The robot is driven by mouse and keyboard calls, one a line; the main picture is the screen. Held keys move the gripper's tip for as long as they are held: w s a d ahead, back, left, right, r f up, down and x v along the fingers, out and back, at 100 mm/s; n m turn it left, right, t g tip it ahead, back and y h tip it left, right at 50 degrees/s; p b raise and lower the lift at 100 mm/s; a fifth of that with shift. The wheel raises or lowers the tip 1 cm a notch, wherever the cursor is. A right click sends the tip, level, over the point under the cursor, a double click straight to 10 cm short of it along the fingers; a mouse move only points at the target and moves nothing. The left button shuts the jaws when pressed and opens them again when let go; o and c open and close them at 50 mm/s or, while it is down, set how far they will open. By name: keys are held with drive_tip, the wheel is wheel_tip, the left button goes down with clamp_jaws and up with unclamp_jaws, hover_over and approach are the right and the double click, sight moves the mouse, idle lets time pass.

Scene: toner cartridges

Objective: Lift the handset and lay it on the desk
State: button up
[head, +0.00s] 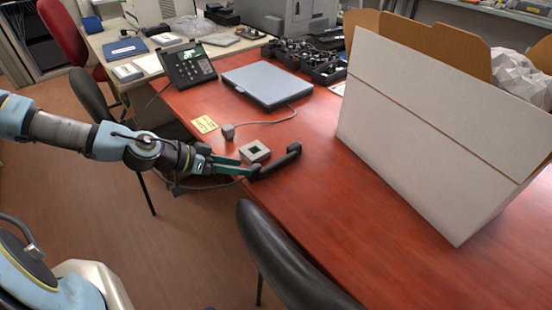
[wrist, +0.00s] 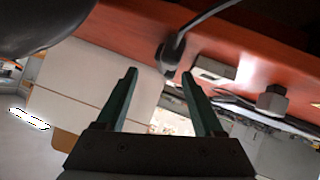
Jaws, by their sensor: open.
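The black handset (head: 280,163) is at the left edge of the desk (head: 330,195), off its phone base (head: 187,65), which stands at the desk's far left corner with a lit screen. My gripper (head: 248,168) is at the desk edge with its green fingers by the handset's left end. In the wrist view the two fingers (wrist: 160,74) stand apart, and a dark piece with a cord (wrist: 170,52) shows between and beyond their tips. It may be the handset's end. I cannot tell whether the fingers touch the handset.
A grey square block (head: 255,151) lies just behind the handset. A yellow note (head: 204,124), a corded plug (head: 228,131) and a closed grey laptop-like case (head: 266,84) are farther back. A large white carton (head: 430,130) fills the right. A black chair (head: 280,250) stands in front. The desk middle is clear.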

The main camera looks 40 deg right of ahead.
sight(272, 163)
drive_tip(key=shift+d+r+h, duration=0.3)
drive_tip(key=shift+d+r, duration=0.05)
drive_tip(key=shift+d, duration=0.2)
drive_tip(key=shift+d+r+h, duration=0.3)
drive_tip(key=shift+d, duration=0.2)
drive_tip(key=shift+b+x, duration=0.55)
drive_tip(key=shift+x, duration=0.85)
drive_tip(key=shift+s+d+f+p, duration=0.1)
drive_tip(key=shift+d+f+p, duration=0.05)
drive_tip(key=shift+d+p, duration=0.15)
drive_tip(key=shift+s+d+f+p, duration=0.15)
drive_tip(key=shift+d, duration=0.15)
drive_tip(key=p+x, duration=0.1)
drive_tip(key=x, duration=0.1)
drive_tip(key=p+x, duration=0.1)
drive_tip(key=x, duration=0.2)
drive_tip(key=shift+w+d+f+p, duration=0.15)
drive_tip(key=shift+d+f+p, duration=0.05)
drive_tip(key=shift+f+p, duration=0.2)
drive_tip(key=shift+d+f, duration=0.25)
drive_tip(key=shift+f, duration=0.05)
clamp_jaws()
